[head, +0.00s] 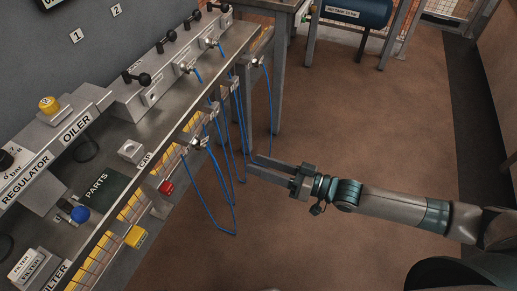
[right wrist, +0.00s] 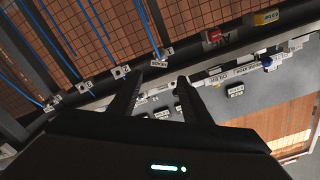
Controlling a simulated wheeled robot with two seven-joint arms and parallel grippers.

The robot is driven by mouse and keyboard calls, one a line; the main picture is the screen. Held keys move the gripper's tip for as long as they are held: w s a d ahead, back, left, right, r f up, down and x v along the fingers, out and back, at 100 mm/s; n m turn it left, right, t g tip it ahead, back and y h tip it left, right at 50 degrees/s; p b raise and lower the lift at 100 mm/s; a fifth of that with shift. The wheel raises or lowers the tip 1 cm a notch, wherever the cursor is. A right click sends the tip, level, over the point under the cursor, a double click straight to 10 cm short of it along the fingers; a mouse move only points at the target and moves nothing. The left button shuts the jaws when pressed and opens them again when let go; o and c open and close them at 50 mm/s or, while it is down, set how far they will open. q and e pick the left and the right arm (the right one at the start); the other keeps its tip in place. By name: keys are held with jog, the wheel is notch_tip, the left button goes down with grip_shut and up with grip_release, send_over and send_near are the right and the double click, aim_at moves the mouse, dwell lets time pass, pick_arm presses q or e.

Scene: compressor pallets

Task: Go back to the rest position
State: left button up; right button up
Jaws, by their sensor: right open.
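My right gripper (head: 253,165) is in the middle of the head view, its arm reaching in from the right. It is open and empty, its two grey fingers pointing left toward the workbench (head: 112,248), over the brown floor. Blue hoses (head: 221,190) hang from the bench front to the left of the fingertips; I cannot tell whether they touch. In the right wrist view the two dark fingers (right wrist: 158,82) are spread, with the bench edge beyond them. My left gripper is not in view.
The bench carries a PARTS mat (head: 97,193), a CAP holder (head: 131,151), an oiler block (head: 78,125) and black-knobbed valves (head: 137,78). A red button (head: 166,187) and a yellow box (head: 135,237) sit on its front. A blue tank (head: 355,11) stands behind. The floor (head: 390,120) is clear.

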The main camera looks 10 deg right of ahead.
jog(key=d+f+m+h+p, duration=0.1)
jog(key=d+f+h+p, duration=0.2)
jog(key=f, duration=0.7)
jog(key=d+f+m+h+p, duration=0.1)
jog(key=f+h+p, duration=0.2)
jog(key=f+h, duration=0.5)
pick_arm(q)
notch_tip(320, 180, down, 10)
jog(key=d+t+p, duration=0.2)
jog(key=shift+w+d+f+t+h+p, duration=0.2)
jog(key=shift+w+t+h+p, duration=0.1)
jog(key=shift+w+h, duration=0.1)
pick_arm(e)
jog(key=s+d+f+g+h, duration=0.2)
jog(key=s+f+g, duration=0.3)
jog(key=s+f, duration=1.5)
jog(key=s+d, duration=0.1)
jog(key=s, duration=0.2)
jog(key=shift+m, duration=0.3)
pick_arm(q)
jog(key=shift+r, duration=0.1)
pick_arm(e)
jog(key=shift+c, duration=0.2)
jog(key=shift+c, duration=1.4)
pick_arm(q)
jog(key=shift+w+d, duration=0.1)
pick_arm(e)
jog(key=shift+d, duration=0.15)
